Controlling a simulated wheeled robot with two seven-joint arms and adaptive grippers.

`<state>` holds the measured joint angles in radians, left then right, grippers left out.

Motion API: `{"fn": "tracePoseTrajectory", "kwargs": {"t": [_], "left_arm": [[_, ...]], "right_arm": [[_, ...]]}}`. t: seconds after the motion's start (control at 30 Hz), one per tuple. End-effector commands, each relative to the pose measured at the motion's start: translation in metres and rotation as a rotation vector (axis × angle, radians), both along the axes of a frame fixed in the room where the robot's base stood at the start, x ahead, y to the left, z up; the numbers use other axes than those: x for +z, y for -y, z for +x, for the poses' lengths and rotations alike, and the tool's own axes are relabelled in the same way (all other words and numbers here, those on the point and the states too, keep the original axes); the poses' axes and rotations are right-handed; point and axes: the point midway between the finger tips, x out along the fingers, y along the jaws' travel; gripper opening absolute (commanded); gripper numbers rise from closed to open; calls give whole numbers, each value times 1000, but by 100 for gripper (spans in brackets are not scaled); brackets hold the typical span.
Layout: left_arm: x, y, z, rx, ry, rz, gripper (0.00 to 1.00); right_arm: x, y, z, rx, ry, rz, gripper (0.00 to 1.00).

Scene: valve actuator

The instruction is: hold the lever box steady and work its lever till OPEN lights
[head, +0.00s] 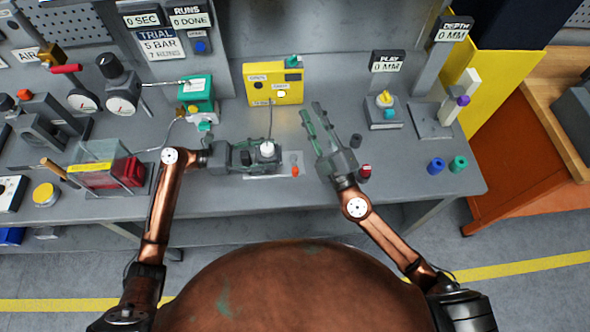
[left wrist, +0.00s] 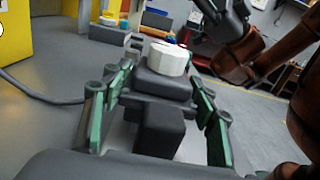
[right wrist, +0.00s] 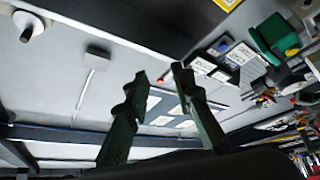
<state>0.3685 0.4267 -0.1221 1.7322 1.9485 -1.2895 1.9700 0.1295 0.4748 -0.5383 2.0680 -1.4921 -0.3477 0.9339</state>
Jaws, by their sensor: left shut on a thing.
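The lever box is a small dark box (head: 246,158) with a round white knob (head: 268,148) on top, standing on a pale plate. My left gripper (head: 277,158) is shut on it, with one finger along each side. In the left wrist view the white knob (left wrist: 168,59) and dark body (left wrist: 160,82) show between the green fingers (left wrist: 163,100). My right gripper (head: 311,108) is open and empty, right of the box and raised; its spread fingers also show in the right wrist view (right wrist: 160,72). A yellow lamp box (head: 275,83) stands behind; its lamp labels are too small to read.
A grey cable (head: 271,120) runs from the yellow box toward the lever box. An orange peg (head: 295,170) is at the plate's right. A red-capped piece (head: 365,170) stands near my right wrist.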

Motion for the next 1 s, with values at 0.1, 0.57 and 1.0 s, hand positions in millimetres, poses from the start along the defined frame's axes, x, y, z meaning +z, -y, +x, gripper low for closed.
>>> {"fn": "tracePoseTrajectory", "kwargs": {"t": [0.1,0.57,1.0], "left_arm": [[-5,-1,0,3,-5,7,5],[-5,-1,0,2,-5,7,5],[-4,-1,0,2,-4,7,5]], "right_arm": [[-57,-3,-35,34,-156,139,23],[-171,-17,-164,66,-578,657,23],[-178,-29,-144,63,-619,735,23]]}}
